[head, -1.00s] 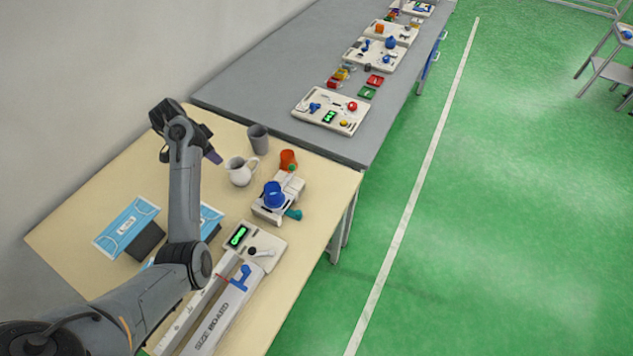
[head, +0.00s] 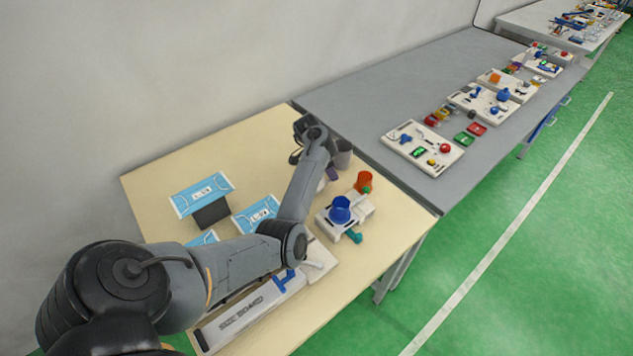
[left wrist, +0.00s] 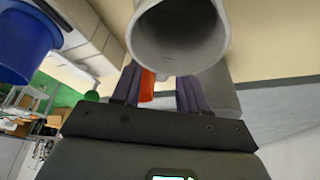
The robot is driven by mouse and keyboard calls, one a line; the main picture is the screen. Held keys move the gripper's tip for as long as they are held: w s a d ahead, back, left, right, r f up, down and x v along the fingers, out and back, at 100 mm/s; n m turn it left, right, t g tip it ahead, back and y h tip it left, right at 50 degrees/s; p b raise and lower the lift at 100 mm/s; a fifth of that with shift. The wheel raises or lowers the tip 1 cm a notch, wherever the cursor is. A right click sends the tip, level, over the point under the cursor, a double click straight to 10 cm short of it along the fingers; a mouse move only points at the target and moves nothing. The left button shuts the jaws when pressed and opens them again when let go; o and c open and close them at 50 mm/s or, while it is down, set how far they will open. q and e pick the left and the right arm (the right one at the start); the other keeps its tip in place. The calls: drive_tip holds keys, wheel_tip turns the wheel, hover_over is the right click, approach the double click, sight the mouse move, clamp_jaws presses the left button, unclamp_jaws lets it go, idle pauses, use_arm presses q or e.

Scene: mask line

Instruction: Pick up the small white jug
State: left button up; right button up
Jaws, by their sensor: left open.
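The small white jug (left wrist: 180,62) is close up in the left wrist view, with its round mouth towards the camera. In the head view my arm hides most of it; only a pale sliver (head: 322,184) shows beside the arm. My left gripper (left wrist: 158,78) is open, its two purple fingers apart near the jug's side. I cannot tell whether they touch it. In the head view a purple fingertip of the left gripper (head: 333,173) shows just past the forearm, near the grey cup. My right gripper is not in view.
A grey cup (head: 343,153) stands behind the jug and an orange cup (head: 364,181) to its right. A blue cup (head: 340,209) sits on a pale device nearer the front. Blue mask packs (head: 202,193) lie on the left. The back left of the table is clear.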

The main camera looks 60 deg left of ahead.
use_arm(q)
drive_tip(key=shift+b+x, duration=0.3)
drive_tip(key=shift+x, duration=1.25)
drive_tip(key=shift+w, duration=0.1)
clamp_jaws()
drive_tip(key=shift+a+r, duration=0.1)
